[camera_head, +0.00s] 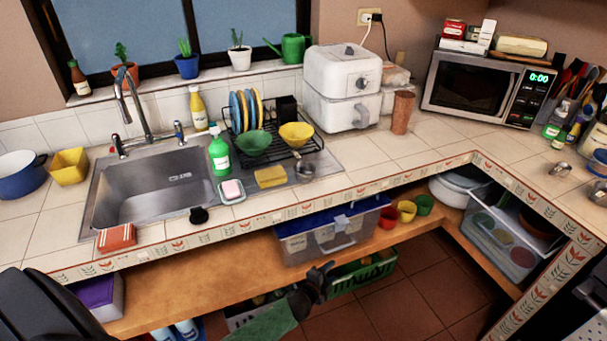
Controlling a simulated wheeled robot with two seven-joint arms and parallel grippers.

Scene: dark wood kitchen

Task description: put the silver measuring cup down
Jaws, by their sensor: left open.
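Small silver cups rest on the right counter: one (560,169) lies near the green bottle, and another (598,193) sits by the right edge of the picture. A grey, cup-like vessel (305,171) stands on the counter right of the yellow sponge. I cannot tell which of these is the measuring cup. My left gripper (322,272) is open, with no cup visible in it. It appears in front of the lower shelf, below the counter edge and well apart from the cups. My right gripper is not in view.
The sink (155,185), dish rack (285,145) and white air fryer (342,85) occupy the back counter. A blue-lidded bin (333,235) and green basket (365,273) are near my left gripper. Counter tiles (400,160) are clear before the microwave (470,85).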

